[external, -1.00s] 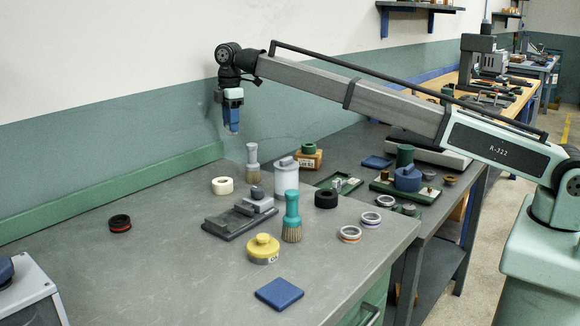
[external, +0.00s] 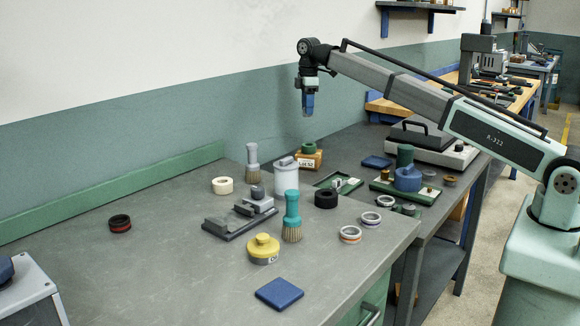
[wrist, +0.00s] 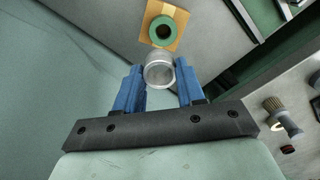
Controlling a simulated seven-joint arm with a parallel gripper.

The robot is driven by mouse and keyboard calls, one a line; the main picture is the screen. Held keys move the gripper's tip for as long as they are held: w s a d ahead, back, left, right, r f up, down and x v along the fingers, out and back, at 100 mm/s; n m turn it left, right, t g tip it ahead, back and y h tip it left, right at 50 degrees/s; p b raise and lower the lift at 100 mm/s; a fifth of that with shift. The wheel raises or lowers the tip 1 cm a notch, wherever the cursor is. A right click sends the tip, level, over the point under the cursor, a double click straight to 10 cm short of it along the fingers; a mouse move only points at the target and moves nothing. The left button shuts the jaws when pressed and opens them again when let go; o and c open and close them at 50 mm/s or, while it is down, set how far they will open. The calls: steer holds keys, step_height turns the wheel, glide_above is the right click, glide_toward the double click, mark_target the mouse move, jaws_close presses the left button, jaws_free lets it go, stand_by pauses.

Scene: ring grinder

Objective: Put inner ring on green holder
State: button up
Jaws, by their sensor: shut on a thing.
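My gripper (external: 308,112) hangs pointing down in the air, above and a little behind the green holder (external: 308,147) in the external view. The holder is a green ring-shaped piece on a small wooden block (external: 309,161). In the wrist view the blue fingers of my gripper (wrist: 160,76) are shut on a silver inner ring (wrist: 159,74). The ring is too small to make out in the external view. The wrist view shows the green holder (wrist: 163,31) just beyond the ring, apart from it, on its wooden block (wrist: 182,17).
A white canister (external: 286,178) and a grey-handled brush (external: 252,160) stand near the block. A green tray (external: 338,183) lies to its right. The wall is behind.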

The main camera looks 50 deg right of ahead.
steer(key=shift+s+f, duration=0.35)
steer(key=shift+f, duration=4.7)
steer(key=shift+f, duration=0.1)
steer(key=o, duration=1.1)
step_height(320, 180, up, 12)
steer(key=shift+r, duration=0.1)
